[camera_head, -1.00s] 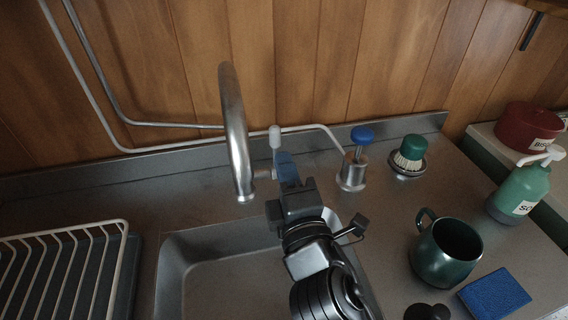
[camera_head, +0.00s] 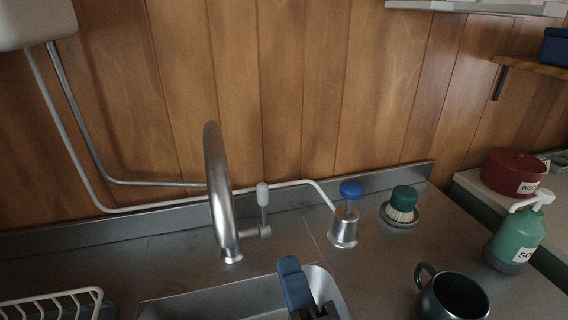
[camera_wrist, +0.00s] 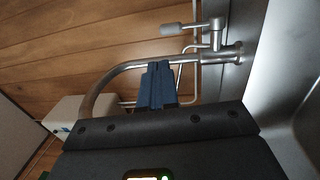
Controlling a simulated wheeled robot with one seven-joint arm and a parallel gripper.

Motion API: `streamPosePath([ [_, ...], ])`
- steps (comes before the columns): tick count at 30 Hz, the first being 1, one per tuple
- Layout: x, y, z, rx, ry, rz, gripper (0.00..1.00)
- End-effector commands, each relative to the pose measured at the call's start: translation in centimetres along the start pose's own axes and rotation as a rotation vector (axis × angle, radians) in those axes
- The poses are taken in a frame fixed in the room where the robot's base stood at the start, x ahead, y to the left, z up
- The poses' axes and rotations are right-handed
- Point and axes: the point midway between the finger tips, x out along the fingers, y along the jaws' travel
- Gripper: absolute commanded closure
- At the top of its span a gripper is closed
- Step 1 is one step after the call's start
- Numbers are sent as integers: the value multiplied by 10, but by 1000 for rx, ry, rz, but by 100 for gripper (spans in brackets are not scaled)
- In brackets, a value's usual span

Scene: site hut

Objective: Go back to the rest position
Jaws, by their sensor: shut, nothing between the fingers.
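My gripper (camera_head: 294,284) is at the bottom of the head view, above the sink, with its blue fingers together and empty. In the wrist view the blue fingers (camera_wrist: 158,84) are closed, with the faucet (camera_wrist: 128,68) behind them. In the head view the metal faucet (camera_head: 217,190) stands to the left of my gripper, and its grey-tipped lever (camera_head: 262,200) is upright. A gap shows between the fingers and the lever in the head view. Most of my arm is below the picture.
The sink (camera_head: 215,303) lies below my gripper. A blue-topped dispenser (camera_head: 345,222), a green brush (camera_head: 402,205), a dark green mug (camera_head: 452,297) and a soap bottle (camera_head: 516,236) stand to the right. A dish rack (camera_head: 50,305) is at left. A wooden wall closes the back.

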Motion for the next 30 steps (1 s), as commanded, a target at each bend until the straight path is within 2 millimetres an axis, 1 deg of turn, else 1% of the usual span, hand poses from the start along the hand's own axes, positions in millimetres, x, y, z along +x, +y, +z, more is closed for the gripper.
streamPosePath([
  [2, -8, -7, 5, 27, -3, -16, 100],
  [5, -28, -21, 16, 113, -9, -53, 100],
  [8, -61, -40, 33, 249, -26, -104, 100],
  [9, -76, -46, 40, 311, -38, -122, 100],
  [12, -109, -57, 54, 460, -68, -158, 100],
  [14, -128, -61, 60, 542, -89, -175, 100],
  [15, -141, -64, 65, 597, -105, -185, 100],
  [17, -160, -66, 72, 681, -132, -197, 100],
  [22, -220, -65, 89, 944, -231, -214, 100],
  [27, -278, -53, 102, 1218, -358, -190, 100],
  [30, -306, -43, 108, 1355, -428, -159, 100],
])
